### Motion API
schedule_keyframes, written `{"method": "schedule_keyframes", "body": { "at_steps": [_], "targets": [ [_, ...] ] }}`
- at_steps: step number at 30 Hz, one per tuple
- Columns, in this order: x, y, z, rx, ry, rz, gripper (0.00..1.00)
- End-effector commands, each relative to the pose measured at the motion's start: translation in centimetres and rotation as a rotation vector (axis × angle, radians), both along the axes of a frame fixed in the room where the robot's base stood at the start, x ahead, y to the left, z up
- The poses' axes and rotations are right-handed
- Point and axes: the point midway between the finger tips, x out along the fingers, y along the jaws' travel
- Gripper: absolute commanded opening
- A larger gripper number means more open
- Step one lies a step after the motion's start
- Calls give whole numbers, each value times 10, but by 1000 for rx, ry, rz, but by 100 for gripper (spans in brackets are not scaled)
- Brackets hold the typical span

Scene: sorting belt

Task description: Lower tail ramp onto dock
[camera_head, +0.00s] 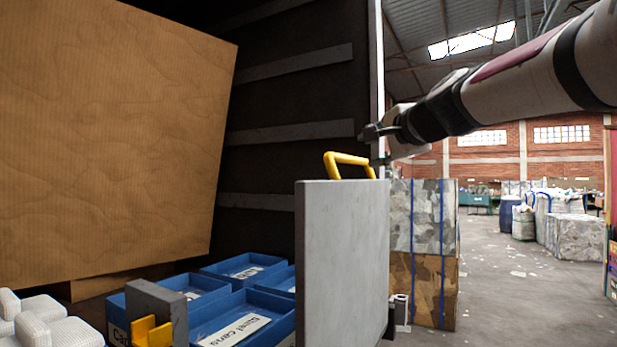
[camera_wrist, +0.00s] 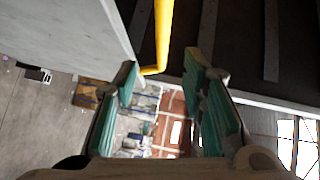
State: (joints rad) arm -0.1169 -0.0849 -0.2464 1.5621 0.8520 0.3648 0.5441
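The tail ramp (camera_head: 343,265) is a grey panel standing upright at the edge of the truck's dark cargo space. A yellow handle (camera_head: 350,159) rises from its top edge. My gripper (camera_head: 371,131) is above and just right of the handle in the head view. In the wrist view my gripper (camera_wrist: 161,65) is open, with its teal-padded fingers apart. The yellow handle (camera_wrist: 163,35) shows between the finger lines there, and nothing is clamped. Contact cannot be told. The ramp's grey face (camera_wrist: 70,45) fills the upper left of the wrist view.
Blue labelled crates (camera_head: 245,318), a large brown board (camera_head: 110,130) and white padded items (camera_head: 50,325) lie in the cargo space. A grey post with a yellow piece (camera_head: 152,332) stands at its front. Strapped bales (camera_head: 424,240) stand behind the ramp. Floor at right is mostly open.

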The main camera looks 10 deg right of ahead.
Motion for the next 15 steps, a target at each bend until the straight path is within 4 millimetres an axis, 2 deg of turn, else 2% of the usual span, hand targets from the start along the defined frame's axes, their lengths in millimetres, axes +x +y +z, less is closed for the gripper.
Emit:
{"method": "schedule_keyframes", "body": {
  "at_steps": [7,15],
  "targets": [
    [24,3,-2,9,-4,-4,38],
    [74,10,-10,7,-2,-4,38]
  ]
}}
